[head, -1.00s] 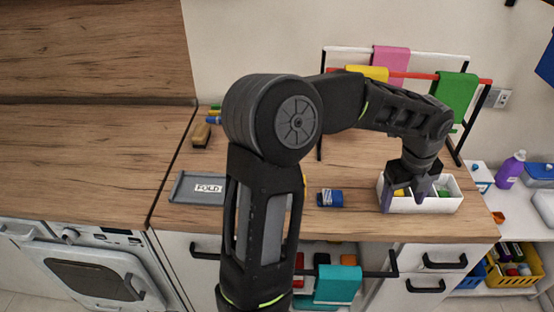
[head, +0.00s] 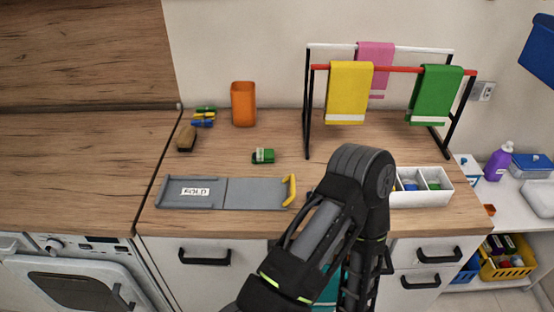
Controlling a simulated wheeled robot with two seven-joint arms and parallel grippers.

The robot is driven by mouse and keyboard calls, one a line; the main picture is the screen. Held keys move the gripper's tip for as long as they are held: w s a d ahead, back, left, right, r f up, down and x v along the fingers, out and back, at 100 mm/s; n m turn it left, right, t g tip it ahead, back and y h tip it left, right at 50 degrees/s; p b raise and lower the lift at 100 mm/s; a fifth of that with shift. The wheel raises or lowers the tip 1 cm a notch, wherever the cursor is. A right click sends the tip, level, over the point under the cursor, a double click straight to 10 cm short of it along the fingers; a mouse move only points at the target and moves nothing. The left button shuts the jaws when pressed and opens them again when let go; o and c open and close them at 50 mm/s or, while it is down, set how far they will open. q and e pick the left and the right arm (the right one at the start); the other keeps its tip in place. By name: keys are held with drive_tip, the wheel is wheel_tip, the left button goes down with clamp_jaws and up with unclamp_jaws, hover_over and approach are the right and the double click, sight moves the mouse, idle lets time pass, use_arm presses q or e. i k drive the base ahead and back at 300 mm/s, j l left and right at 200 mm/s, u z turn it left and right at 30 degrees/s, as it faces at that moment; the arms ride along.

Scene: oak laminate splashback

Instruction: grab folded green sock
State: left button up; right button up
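A small folded green sock (head: 263,155) with a white band lies on the wooden counter, behind the grey folding board (head: 255,193) marked FOLD. It is clear of other things and no gripper touches it. One of my arms rises from the bottom of the head view and bends at the elbow, in front of the counter's right half. Its forearm points down and no gripper fingers show. My other arm is not in view. A white divided box (head: 422,200) is partly behind my arm, with blue and green items visible inside.
An orange cup (head: 243,104) and a brown brush (head: 186,138) stand at the back left, near several coloured clips (head: 204,117). A drying rack holds a yellow cloth (head: 348,92), a pink cloth (head: 375,56) and a green cloth (head: 434,94). The counter around the sock is free.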

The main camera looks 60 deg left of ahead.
sight(267, 155)
drive_tip(key=i+l, duration=0.2)
drive_tip(key=i, duration=0.25)
drive_tip(key=u, duration=2.35)
drive_tip(key=z, duration=1.8)
drive_tip(key=k+j, duration=0.2)
drive_tip(key=k, duration=0.15)
drive_tip(key=k+j, duration=0.2)
drive_tip(key=k, duration=0.2)
